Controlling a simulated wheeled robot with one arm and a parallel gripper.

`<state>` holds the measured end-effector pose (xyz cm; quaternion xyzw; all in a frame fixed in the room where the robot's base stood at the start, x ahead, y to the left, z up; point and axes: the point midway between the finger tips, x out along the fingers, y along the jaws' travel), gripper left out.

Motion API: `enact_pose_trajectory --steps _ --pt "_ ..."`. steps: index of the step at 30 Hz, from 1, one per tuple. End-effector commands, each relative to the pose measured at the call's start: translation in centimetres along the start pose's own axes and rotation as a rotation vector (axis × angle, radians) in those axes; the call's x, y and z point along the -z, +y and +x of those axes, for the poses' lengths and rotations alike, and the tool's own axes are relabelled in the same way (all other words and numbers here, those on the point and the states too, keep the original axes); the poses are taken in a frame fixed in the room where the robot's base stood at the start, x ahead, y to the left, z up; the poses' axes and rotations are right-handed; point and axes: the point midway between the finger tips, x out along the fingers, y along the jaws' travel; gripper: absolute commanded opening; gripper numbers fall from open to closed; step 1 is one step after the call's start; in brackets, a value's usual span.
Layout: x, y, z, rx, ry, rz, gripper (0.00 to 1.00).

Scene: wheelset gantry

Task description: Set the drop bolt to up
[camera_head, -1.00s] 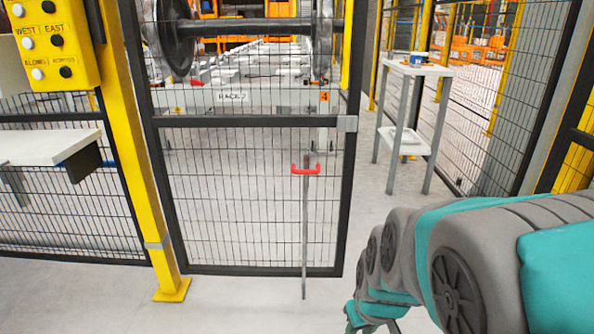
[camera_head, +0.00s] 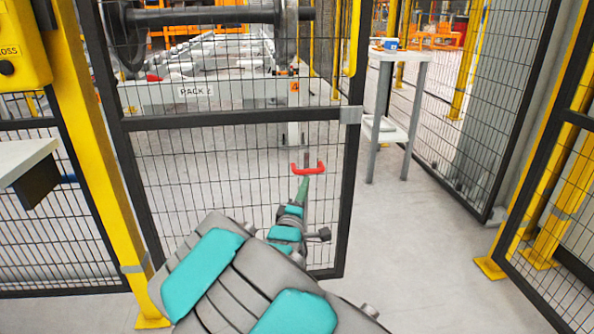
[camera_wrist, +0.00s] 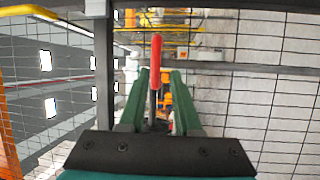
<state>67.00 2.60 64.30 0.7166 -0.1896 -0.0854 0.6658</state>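The drop bolt is on the mesh gate in front of me. Its red U-shaped handle (camera_head: 318,167) is near the gate's right side, below the middle rail. My arm hides most of its grey rod, and the lower end cannot be seen. My gripper (camera_head: 303,187) is at the handle, just below it in the head view. In the wrist view my gripper (camera_wrist: 158,75) has its two green fingers apart. The red handle (camera_wrist: 156,50) stands upright between the fingertips and extends past them, with gaps on both sides.
The gate's dark middle rail (camera_head: 230,118) crosses above the handle. A yellow post (camera_head: 100,170) stands left of the gate. Clear floor (camera_head: 420,240) lies right of the gate.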

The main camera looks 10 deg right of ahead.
Motion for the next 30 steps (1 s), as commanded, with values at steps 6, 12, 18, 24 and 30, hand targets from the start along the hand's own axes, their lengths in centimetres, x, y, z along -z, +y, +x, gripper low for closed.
enact_pose_trajectory --steps 6,12,18,24,30 --pt "0.3 0.5 0.7 -0.037 0.002 -0.031 0.32" --pt "0.1 0.6 3.1 -0.036 0.001 -0.031 0.32" --pt "0.1 0.7 5.7 -0.036 0.001 -0.028 0.32" --pt "0.3 0.6 7.3 -0.033 0.003 -0.028 0.32" --pt "0.3 0.6 7.8 -0.032 0.003 -0.028 0.32"
